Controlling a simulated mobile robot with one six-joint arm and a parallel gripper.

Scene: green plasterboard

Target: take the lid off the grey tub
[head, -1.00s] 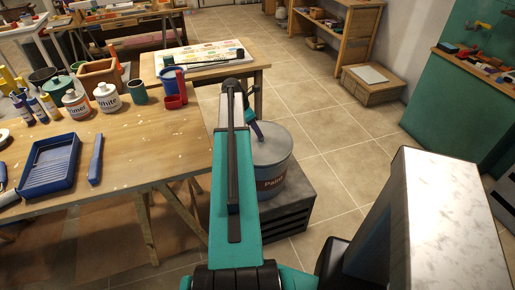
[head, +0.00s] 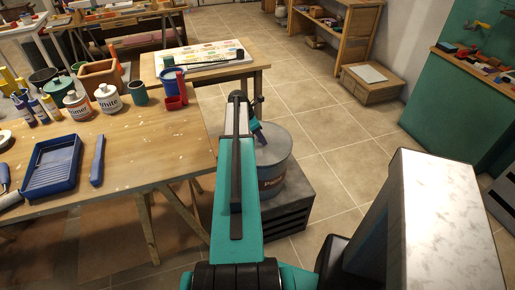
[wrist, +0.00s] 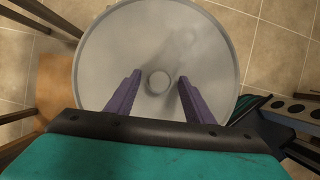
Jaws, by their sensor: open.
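The grey tub (head: 272,182) stands on a dark slatted crate, with its lid (head: 275,148) on. The word "Paint" shows partly on its side. In the wrist view the round grey lid (wrist: 210,50) fills the middle, with a small round knob (wrist: 158,82) at its centre. My gripper (wrist: 157,78) is open above the lid, one purple finger on each side of the knob. I cannot tell how far the fingertips are above the lid. In the head view my arm hides the tub's left part and much of the gripper.
The dark crate (head: 292,205) bears the tub. A wooden workbench (head: 130,130) with a blue paint tray (head: 50,167), bottles and pots is close on the left. A smaller table (head: 205,66) stands behind. Tiled floor (head: 345,150) is clear to the right.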

